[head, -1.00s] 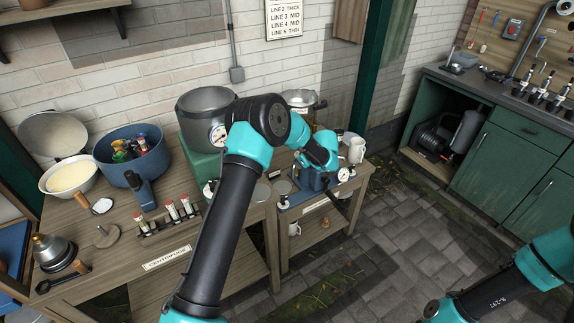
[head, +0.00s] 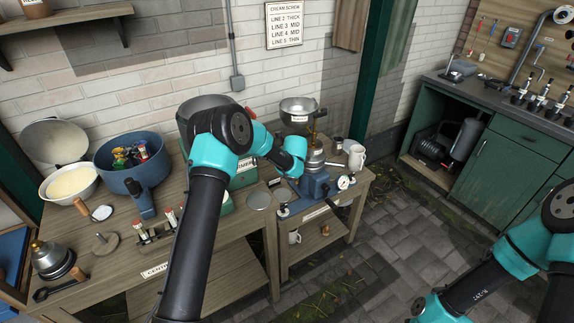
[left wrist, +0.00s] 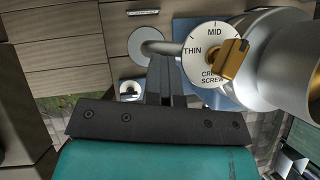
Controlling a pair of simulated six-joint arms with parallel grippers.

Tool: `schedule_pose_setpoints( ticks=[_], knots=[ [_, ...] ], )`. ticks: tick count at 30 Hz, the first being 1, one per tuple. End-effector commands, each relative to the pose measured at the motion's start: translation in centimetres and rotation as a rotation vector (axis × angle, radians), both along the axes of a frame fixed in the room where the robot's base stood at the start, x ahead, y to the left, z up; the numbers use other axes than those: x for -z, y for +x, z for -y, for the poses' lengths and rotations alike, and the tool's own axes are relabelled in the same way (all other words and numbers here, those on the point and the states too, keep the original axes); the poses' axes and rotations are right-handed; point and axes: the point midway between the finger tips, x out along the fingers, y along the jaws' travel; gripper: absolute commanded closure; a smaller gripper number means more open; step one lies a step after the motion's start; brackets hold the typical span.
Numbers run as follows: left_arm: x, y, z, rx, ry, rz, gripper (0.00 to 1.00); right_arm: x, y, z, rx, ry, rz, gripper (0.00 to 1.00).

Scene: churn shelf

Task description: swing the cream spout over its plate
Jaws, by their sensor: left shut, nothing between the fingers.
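The cream separator (head: 314,160) stands on the small bench in the head view, with a metal bowl (head: 298,108) above it. In the left wrist view its dial (left wrist: 207,50), marked THIN and MID, carries a brass screw (left wrist: 234,60). A curved metal spout (left wrist: 165,47) runs left from beside the dial, its end above a round grey plate (left wrist: 140,36). My left gripper (left wrist: 167,62) is shut and empty, its tips close to the spout; contact is unclear. The head view shows my left wrist beside the separator, hiding the spout. My right gripper is out of view.
The left bench holds a blue tub (head: 113,172) and several vials (head: 170,220).

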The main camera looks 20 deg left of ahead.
Motion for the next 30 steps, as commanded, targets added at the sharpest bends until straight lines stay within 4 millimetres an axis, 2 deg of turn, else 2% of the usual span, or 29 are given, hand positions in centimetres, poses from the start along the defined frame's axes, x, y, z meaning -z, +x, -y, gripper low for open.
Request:
schedule_pose_setpoints(
  ticks=[13, 19, 23, 30],
  knots=[
    [0.1, -0.2, 0.3, 0.002, -0.002, -0.003, 1.00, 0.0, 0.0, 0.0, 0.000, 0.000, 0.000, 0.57],
    [-0.6, -1.2, 2.1, 0.013, -0.001, -0.002, 1.00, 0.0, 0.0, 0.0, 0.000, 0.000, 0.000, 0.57],
    [-1.4, -2.5, 4.1, 0.022, 0.001, -0.001, 1.00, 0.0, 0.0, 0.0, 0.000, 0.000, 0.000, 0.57],
    [-5.4, -4.5, 5.7, 0.021, 0.000, 0.002, 1.00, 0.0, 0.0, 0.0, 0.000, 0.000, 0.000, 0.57]
  ],
)
